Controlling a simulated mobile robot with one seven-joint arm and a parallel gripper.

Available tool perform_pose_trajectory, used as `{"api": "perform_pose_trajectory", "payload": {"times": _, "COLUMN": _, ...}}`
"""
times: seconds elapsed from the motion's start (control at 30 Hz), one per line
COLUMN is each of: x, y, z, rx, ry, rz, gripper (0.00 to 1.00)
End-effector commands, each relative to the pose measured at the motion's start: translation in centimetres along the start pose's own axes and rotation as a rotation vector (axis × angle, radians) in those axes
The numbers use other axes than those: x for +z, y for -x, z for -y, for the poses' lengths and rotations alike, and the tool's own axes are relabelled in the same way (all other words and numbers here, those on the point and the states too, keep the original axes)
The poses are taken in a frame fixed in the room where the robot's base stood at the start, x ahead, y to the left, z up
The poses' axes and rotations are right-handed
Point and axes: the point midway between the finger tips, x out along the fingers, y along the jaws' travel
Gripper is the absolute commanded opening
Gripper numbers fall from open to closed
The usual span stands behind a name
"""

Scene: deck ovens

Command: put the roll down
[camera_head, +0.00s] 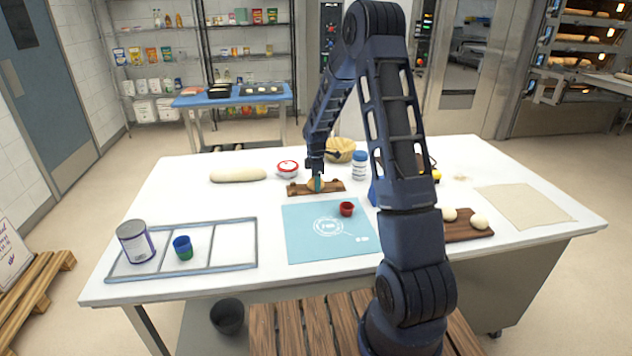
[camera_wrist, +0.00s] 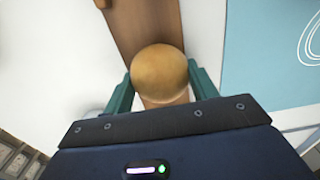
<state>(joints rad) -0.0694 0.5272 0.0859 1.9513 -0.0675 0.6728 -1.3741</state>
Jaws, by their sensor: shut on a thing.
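The roll (camera_wrist: 160,75) is round and golden brown. It sits between the two green fingers of my gripper (camera_wrist: 160,95) in the wrist view, and the fingers are shut on it. In the head view the roll (camera_head: 315,185) shows at the tip of my gripper (camera_head: 317,183), over a narrow brown wooden board (camera_head: 333,187). The board (camera_wrist: 140,25) also shows behind the roll in the wrist view. I cannot tell whether the roll touches the board or is just above it.
A blue mat (camera_head: 300,245) with a red cup (camera_head: 347,209) lies in front of the board. A red-lidded tub (camera_head: 287,168), a basket (camera_head: 341,148) and a white jar (camera_head: 359,165) stand close behind. Dough (camera_head: 238,174) lies left.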

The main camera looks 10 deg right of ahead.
Motion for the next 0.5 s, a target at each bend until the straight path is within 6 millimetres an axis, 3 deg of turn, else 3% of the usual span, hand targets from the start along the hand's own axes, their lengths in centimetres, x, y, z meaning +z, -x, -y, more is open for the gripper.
{"api": "perform_pose_trajectory", "payload": {"times": 0.2, "x": 0.02, "y": -0.27, "z": 0.0, "rx": -0.001, "ry": 0.0, "rz": 0.0, "gripper": 0.36}}
{"api": "perform_pose_trajectory", "payload": {"times": 0.23, "x": 0.02, "y": -0.3, "z": 0.0, "rx": 0.0, "ry": 0.0, "rz": 0.0, "gripper": 0.6}}
{"api": "perform_pose_trajectory", "payload": {"times": 0.33, "x": 0.02, "y": -0.26, "z": 0.0, "rx": 0.0, "ry": 0.0, "rz": 0.0, "gripper": 0.79}}
{"api": "perform_pose_trajectory", "payload": {"times": 0.5, "x": 0.02, "y": -0.25, "z": 0.0, "rx": 0.0, "ry": 0.0, "rz": 0.0, "gripper": 0.79}}
